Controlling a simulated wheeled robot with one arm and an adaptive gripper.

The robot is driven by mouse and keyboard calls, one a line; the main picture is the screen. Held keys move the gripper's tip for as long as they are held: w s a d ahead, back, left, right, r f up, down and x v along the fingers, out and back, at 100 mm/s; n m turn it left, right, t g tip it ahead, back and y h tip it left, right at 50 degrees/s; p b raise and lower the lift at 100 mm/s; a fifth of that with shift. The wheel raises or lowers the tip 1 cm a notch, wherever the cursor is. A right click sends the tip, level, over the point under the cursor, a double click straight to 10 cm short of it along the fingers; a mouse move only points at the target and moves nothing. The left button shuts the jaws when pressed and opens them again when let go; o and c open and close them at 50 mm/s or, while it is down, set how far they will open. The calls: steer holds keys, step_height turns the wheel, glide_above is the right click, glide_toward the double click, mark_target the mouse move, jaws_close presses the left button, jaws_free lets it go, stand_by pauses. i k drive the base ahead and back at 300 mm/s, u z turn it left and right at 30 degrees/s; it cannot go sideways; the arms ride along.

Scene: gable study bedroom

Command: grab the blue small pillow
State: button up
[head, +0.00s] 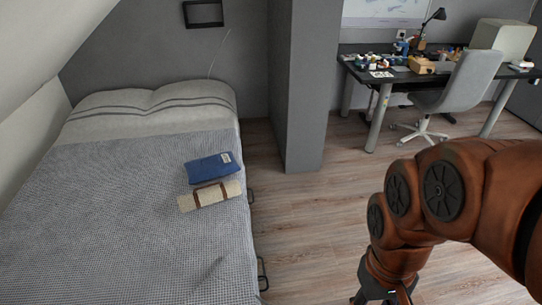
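The blue small pillow (211,167) lies on the bed, near its right edge. It has a small pale label at its upper right corner. A beige rolled item with a brown strap (209,196) lies right in front of it, close to or touching its front edge. My gripper (385,298) is at the bottom right of the head view, over the floor and well apart from the pillow. Only its dark upper part shows. Its fingertips are cut off by the frame's lower edge, so its opening is hidden.
The bed (110,215) has a grey checked cover and fills the left side under a sloped ceiling. A grey pillar (305,90) stands behind the free wooden floor (300,215). A cluttered desk (376,77) and a grey chair (467,82) stand at the back right.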

mark_target(204, 168)
steer(key=z, duration=0.7)
steer(key=i, duration=3.65)
steer(key=u, duration=4.55)
